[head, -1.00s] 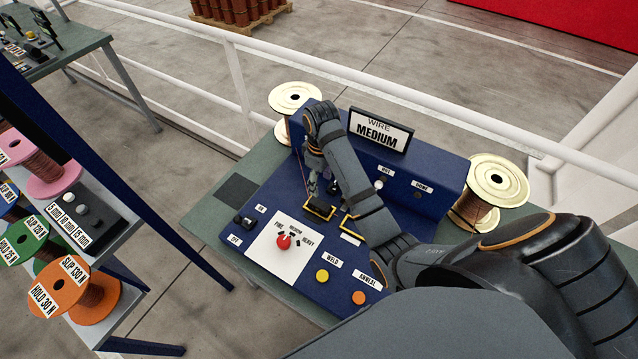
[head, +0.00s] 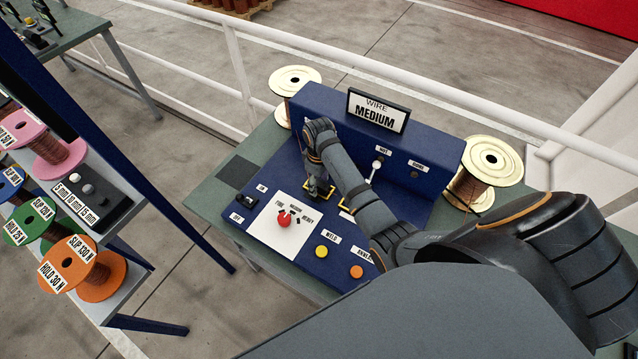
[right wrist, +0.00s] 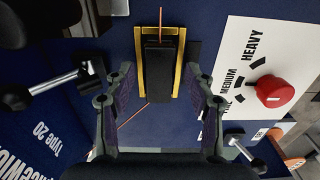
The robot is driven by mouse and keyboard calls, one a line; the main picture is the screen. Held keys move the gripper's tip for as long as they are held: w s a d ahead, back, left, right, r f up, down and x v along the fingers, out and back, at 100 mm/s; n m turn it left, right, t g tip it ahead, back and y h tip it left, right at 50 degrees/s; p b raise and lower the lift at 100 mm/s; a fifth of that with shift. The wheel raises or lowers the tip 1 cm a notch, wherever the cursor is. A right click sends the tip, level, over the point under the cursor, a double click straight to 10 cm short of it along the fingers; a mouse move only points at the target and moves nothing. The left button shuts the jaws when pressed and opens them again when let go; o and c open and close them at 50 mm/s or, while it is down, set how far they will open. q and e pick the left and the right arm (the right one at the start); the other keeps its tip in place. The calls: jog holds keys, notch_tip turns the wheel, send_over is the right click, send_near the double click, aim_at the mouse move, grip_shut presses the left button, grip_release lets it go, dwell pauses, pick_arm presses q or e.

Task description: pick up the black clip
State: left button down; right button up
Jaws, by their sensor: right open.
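The black clip (right wrist: 158,72) lies in a yellow U-shaped holder (right wrist: 139,60) on the blue panel in the right wrist view. A thin copper wire shows above it and again below it. My right gripper (right wrist: 159,82) is open, with one finger on each side of the clip's near end and a gap on both sides. In the head view my right gripper (head: 318,190) is low over the panel and mostly hides the clip. My left gripper is not in view.
The white dial plate (right wrist: 245,70) with a red knob (right wrist: 275,91) is close to the right finger. In the head view, the WIRE MEDIUM sign (head: 377,110) and wire spools (head: 488,165) stand around the panel.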

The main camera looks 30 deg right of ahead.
jog(key=shift+f, duration=0.1)
jog(key=c, duration=0.9)
grip_shut()
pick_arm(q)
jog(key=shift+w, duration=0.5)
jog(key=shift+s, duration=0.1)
pick_arm(e)
jog(key=shift+w, duration=0.1)
